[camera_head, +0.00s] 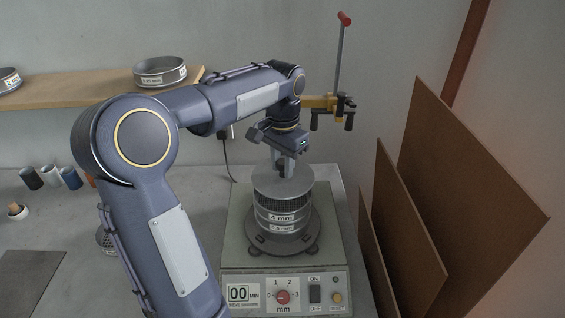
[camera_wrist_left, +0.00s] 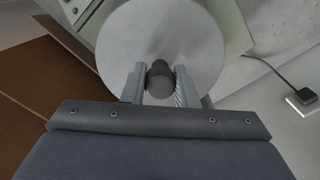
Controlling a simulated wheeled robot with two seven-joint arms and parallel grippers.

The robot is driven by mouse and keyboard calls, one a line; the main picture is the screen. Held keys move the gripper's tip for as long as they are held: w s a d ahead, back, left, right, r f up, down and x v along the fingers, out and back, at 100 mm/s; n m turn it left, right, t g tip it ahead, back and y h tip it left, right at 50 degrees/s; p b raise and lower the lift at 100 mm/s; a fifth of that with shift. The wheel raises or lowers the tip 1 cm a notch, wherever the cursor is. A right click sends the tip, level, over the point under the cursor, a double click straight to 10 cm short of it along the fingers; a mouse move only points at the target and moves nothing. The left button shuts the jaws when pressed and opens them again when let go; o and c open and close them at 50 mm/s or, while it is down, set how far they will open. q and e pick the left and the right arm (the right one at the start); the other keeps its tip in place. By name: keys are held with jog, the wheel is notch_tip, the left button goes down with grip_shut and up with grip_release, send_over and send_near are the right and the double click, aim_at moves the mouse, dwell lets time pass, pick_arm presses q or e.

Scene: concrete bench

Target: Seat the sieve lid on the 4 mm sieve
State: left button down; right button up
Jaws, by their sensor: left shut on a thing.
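The sieve lid (camera_head: 268,182) is a round grey metal disc with a dark knob (camera_wrist_left: 160,82) at its centre. My left gripper (camera_head: 284,168) is shut on the knob from above; in the left wrist view both fingers (camera_wrist_left: 160,88) flank it. The lid lies level over the 4 mm sieve (camera_head: 282,217), which is stacked on a finer sieve on the shaker (camera_head: 236,215). Whether the lid touches the sieve rim or hovers just above it, I cannot tell. My right gripper is not in view.
A wooden shelf (camera_head: 100,88) on the left carries sieves, one of them (camera_head: 160,71) near its right end. Brown boards (camera_head: 405,225) lean at the right.

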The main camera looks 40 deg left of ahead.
aim_at(283, 176)
pick_arm(q)
jog(key=shift+f+b, duration=0.85)
jog(key=shift+f, duration=0.75)
jog(key=shift+f+b, duration=0.4)
jog(key=shift+f, duration=0.15)
dwell(0.4)
jog(key=c, duration=1.1)
grip_release()
jog(key=shift+o, duration=0.2)
jog(key=shift+r, duration=0.1)
